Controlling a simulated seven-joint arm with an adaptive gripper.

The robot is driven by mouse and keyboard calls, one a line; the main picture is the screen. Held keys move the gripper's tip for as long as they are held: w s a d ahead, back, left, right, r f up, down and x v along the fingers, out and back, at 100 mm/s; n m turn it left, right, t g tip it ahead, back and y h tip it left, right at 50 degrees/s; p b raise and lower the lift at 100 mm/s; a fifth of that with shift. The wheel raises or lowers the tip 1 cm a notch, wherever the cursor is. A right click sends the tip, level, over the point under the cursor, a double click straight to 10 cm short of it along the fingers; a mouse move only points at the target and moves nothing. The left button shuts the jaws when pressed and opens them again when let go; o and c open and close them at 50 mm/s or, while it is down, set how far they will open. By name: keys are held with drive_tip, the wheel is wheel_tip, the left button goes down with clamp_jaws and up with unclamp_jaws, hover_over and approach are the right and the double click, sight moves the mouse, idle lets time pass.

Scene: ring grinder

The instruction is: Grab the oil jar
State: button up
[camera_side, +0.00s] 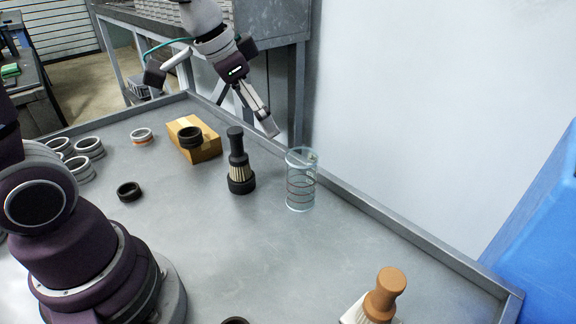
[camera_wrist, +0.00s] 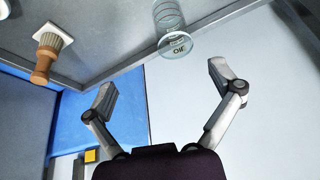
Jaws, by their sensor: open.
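The oil jar (camera_side: 301,182) is a clear glass cylinder with dark rings around it, upright on the grey table near its far edge. In the wrist view the jar (camera_wrist: 175,42) shows at the top, its round end marked "Oil". My gripper (camera_side: 246,117) is open and empty, above and to the left of the jar in the side view. In the wrist view the two spread fingers of my gripper (camera_wrist: 163,80) are apart from the jar, which appears beyond the right fingertip's side of the gap.
A black-handled brush (camera_side: 240,172) stands close left of the jar. Several rings lie at the left. A wooden-handled brush (camera_side: 385,292) is at front right. A raised rim (camera_side: 400,226) borders the table.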

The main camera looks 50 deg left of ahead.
drive_tip(key=m+h, duration=0.1)
drive_tip(key=m, duration=0.1)
approach(306, 167)
drive_tip(key=w+a+f, duration=0.2)
drive_tip(key=a, duration=0.1)
drive_tip(key=shift+g, duration=0.3)
drive_tip(key=x, duration=0.7)
drive_tip(key=d+x, duration=0.1)
drive_tip(key=x, duration=0.2)
drive_tip(key=shift+w+f, duration=0.15)
drive_tip(key=shift+w, duration=0.2)
drive_tip(key=shift+c, duration=0.4)
